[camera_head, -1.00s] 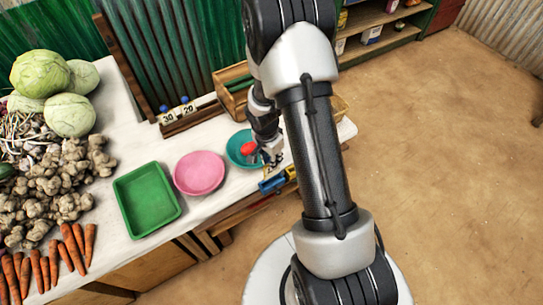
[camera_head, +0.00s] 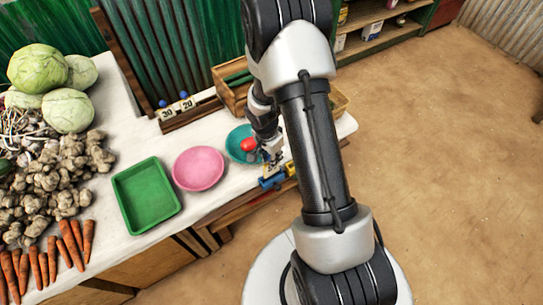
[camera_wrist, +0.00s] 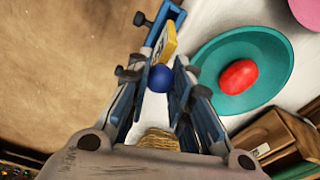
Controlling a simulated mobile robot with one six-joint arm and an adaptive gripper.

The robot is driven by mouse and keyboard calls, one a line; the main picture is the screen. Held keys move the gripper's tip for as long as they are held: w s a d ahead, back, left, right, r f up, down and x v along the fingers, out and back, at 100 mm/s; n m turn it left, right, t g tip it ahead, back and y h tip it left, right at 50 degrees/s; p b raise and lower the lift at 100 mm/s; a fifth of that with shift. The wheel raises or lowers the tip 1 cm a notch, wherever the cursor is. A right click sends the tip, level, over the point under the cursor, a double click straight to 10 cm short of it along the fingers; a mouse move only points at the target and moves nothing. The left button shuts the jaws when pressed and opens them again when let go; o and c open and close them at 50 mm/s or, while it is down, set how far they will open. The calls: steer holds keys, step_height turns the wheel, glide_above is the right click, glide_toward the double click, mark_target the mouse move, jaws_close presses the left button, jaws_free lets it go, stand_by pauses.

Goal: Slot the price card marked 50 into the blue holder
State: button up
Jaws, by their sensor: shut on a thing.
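My gripper (camera_wrist: 161,76) is shut on the blue knob (camera_wrist: 159,79) of a price card. In the head view my gripper (camera_head: 270,157) is just above the blue holder (camera_head: 271,183) at the front edge of the counter. The blue holder also shows in the wrist view (camera_wrist: 166,18), partly covered by the fingers. I cannot tell whether the card touches the holder.
A teal plate (camera_head: 236,136) with a red item (camera_head: 249,144) lies behind. Cards 30 (camera_head: 167,114) and 20 (camera_head: 187,104) stand in a wooden rack. A pink plate (camera_head: 198,169) and green tray (camera_head: 147,198) are left.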

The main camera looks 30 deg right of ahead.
steer(key=shift+f, duration=0.25)
steer(key=shift+f+b, duration=1.25)
steer(key=shift+b, duration=0.6)
steer(key=shift+r, duration=0.1)
steer(key=a+r+n+y, duration=0.1)
steer(key=a+r+n, duration=1)
steer(key=r+n, duration=0.3)
steer(key=d+f+m+p, duration=0.1)
steer(key=d+f+m, duration=0.1)
steer(key=d+m, duration=0.1)
steer(key=d+f+m+p, duration=0.1)
steer(key=d+f+m, duration=0.2)
steer(key=m, duration=0.2)
steer(key=d+f+m+h+p, duration=0.1)
steer(key=d+f+m+p, duration=0.1)
steer(key=d+m, duration=0.1)
steer(key=shift+w+d+f+m, duration=0.1)
steer(key=shift+d+f+m, duration=0.25)
steer(key=shift+m, duration=0.15)
steer(key=f+b, duration=0.1)
steer(key=f, duration=0.1)
steer(key=d+f+m+b, duration=0.1)
steer(key=f, duration=0.2)
steer(key=f+m+b, duration=0.1)
steer(key=f, duration=0.2)
steer(key=shift+d, duration=0.15)
steer(key=shift+r, duration=0.1)
